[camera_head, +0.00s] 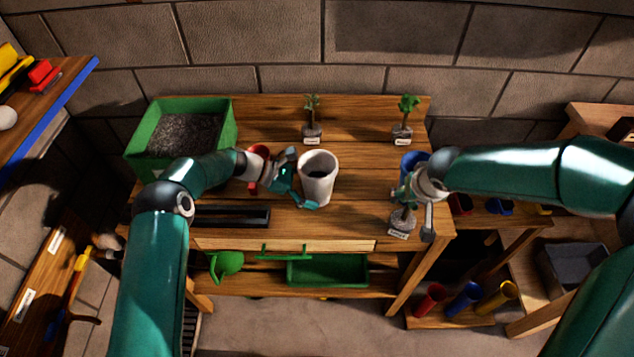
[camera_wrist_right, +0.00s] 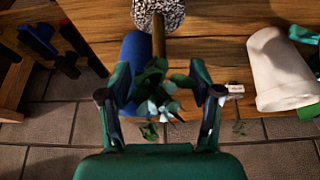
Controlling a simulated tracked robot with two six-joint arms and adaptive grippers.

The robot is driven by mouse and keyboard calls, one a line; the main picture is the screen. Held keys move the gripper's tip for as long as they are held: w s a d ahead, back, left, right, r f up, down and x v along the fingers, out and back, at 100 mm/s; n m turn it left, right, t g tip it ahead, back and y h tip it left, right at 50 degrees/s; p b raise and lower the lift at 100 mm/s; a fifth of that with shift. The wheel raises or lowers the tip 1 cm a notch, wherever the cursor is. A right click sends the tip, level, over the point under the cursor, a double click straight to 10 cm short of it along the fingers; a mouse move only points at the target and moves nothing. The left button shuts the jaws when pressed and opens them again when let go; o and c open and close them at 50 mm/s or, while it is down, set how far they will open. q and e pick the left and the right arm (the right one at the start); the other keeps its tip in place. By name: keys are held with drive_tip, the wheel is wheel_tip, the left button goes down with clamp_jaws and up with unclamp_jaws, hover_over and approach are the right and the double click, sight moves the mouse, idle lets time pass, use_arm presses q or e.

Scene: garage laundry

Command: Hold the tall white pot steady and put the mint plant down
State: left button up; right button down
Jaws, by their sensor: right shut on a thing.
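The tall white pot (camera_head: 317,180) stands upright on the wooden bench, with dark soil low inside. It also shows in the right wrist view (camera_wrist_right: 280,68). My left gripper (camera_head: 300,182) is at the pot's left side with its fingers spread; I cannot tell whether they touch it. My right gripper (camera_head: 416,205) is shut on the mint plant (camera_head: 403,218), near the bench's right front edge. In the right wrist view the plant's leaves (camera_wrist_right: 158,95) sit between the fingers, with its stem and speckled root ball (camera_wrist_right: 158,12) beyond. Whether the root ball touches the bench is unclear.
Two labelled plants stand at the back of the bench, one in the middle (camera_head: 312,130) and one at right (camera_head: 402,130). A blue pot (camera_head: 412,160) is behind my right gripper. A red pot (camera_head: 258,160) and green soil box (camera_head: 228,130) are at left. A black tray (camera_head: 232,215) lies in front.

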use_arm(q)
drive_tip(key=c, duration=0.8)
use_arm(e)
drive_tip(key=w+a+r+n+y, duration=0.1)
drive_tip(key=w+a+r+n, duration=0.1)
drive_tip(key=w+a+r, duration=0.5)
drive_tip(key=w+a+r+n, duration=0.1)
drive_tip(key=w+a+r, duration=0.45)
drive_tip(key=w, duration=0.35)
drive_tip(key=s+a+r+n+g+y, duration=0.1)
drive_tip(key=s+a+r+n, duration=0.1)
drive_tip(key=s+a+n, duration=0.15)
drive_tip(key=s+a+r+n+y, duration=0.1)
drive_tip(key=s+a+r+n, duration=0.15)
drive_tip(key=a, duration=0.25)
use_arm(q)
drive_tip(key=shift+a, duration=0.1)
use_arm(e)
wheel_tip(320, 180, down, 10)
drive_tip(key=shift+a, duration=0.2)
